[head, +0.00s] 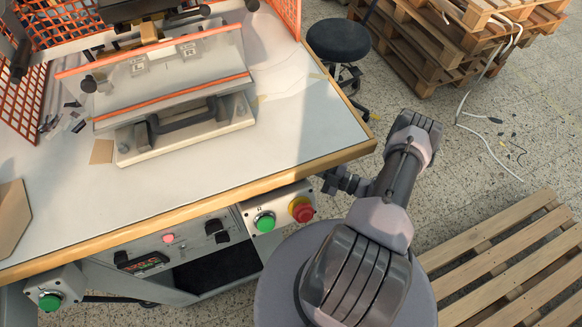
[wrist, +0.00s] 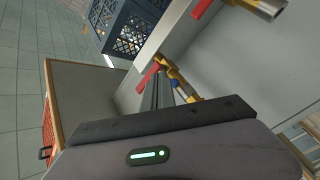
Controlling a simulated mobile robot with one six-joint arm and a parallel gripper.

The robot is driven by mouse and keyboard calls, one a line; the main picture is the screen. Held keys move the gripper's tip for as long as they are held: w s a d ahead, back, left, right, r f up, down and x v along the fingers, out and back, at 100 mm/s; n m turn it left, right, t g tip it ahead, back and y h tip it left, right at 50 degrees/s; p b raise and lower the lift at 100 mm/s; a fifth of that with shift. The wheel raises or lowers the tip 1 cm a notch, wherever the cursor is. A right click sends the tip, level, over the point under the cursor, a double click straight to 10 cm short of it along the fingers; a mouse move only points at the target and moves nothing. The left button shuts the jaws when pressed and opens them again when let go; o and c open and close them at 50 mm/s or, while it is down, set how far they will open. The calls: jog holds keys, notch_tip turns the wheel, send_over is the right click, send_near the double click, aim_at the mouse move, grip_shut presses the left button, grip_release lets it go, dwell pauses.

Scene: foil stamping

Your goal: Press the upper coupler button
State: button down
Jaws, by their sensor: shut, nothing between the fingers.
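In the wrist view, two brass fittings with red lever handles stick out from a pale grey panel (wrist: 240,70). I cannot tell which one is the upper coupler, and no button is clear on the first. My gripper (wrist: 166,82) is shut and empty. Its fingers point toward the central fitting and partly cover it; contact cannot be told. The head view does not show these fittings.
In the head view, a worktable (head: 290,130) carries a stamping press (head: 180,80). Its front has a green button (head: 264,222) and a red emergency knob (head: 301,209). A stool (head: 338,40) and wooden pallets (head: 510,265) stand nearby. A dark blue crate (wrist: 125,25) shows in the wrist view.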

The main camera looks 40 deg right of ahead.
jog(key=shift+s+d+b, duration=0.2)
jog(key=shift+d, duration=0.65)
jog(key=shift+s+d+b, duration=0.2)
jog(key=shift+d+b, duration=0.05)
jog(key=shift+d, duration=0.55)
jog(key=shift+s+d+b, duration=0.2)
jog(key=shift+d, duration=0.65)
